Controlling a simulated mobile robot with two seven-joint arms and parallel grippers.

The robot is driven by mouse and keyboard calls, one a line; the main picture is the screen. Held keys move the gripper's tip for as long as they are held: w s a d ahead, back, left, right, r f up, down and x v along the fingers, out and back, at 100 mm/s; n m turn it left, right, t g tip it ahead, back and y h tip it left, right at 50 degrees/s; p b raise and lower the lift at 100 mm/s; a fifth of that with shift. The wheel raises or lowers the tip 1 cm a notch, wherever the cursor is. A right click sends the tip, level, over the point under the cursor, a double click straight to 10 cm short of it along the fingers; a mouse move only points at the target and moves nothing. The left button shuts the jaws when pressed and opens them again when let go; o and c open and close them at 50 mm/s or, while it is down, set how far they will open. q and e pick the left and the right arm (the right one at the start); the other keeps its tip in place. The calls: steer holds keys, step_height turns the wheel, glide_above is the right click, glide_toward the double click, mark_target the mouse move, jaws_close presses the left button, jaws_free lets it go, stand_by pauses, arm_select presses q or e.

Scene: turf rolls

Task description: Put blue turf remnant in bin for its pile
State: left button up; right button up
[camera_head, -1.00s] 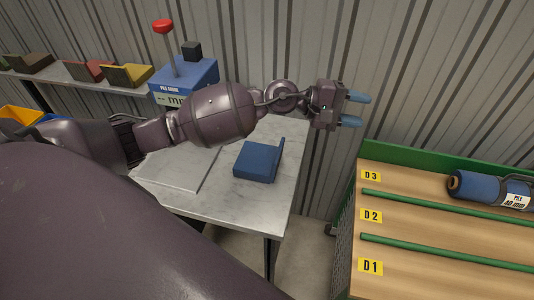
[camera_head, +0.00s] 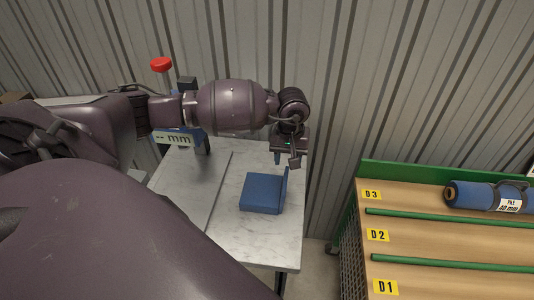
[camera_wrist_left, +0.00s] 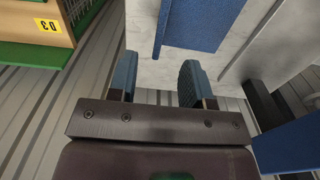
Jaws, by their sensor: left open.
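The blue turf remnant (camera_head: 262,194) lies on the pale marble-topped table (camera_head: 222,232); a thin upright flap stands along its right side. In the left wrist view the remnant (camera_wrist_left: 204,24) is at the top, beyond the fingertips. My left gripper (camera_head: 286,160) points downward just behind and above the remnant. In the left wrist view the gripper (camera_wrist_left: 158,76) is open, with nothing between its two blue fingers. The pile gauge (camera_head: 174,139), reading "-- mm", is partly hidden behind my left arm. No remnant bins show in the head view now. My right gripper is out of view.
A wooden rack (camera_head: 420,241) with green dividers and labels D1, D2 and D3 stands to the right. A blue turf roll (camera_head: 478,195), tagged 40 mm, lies in its D3 lane. A corrugated wall (camera_head: 420,80) closes off the back.

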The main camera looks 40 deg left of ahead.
mark_target(285, 181)
arm_select(q)
step_height(285, 181, down, 6)
steer(key=shift+r, duration=0.25)
steer(key=shift+a+f+p, duration=0.15)
steer(key=shift+f+p, duration=0.25)
steer(key=shift+f, duration=0.95)
steer(key=shift+a+f+p, duration=0.1)
steer(key=shift+f+p, duration=0.3)
steer(key=shift+f, duration=0.9)
jaws_close()
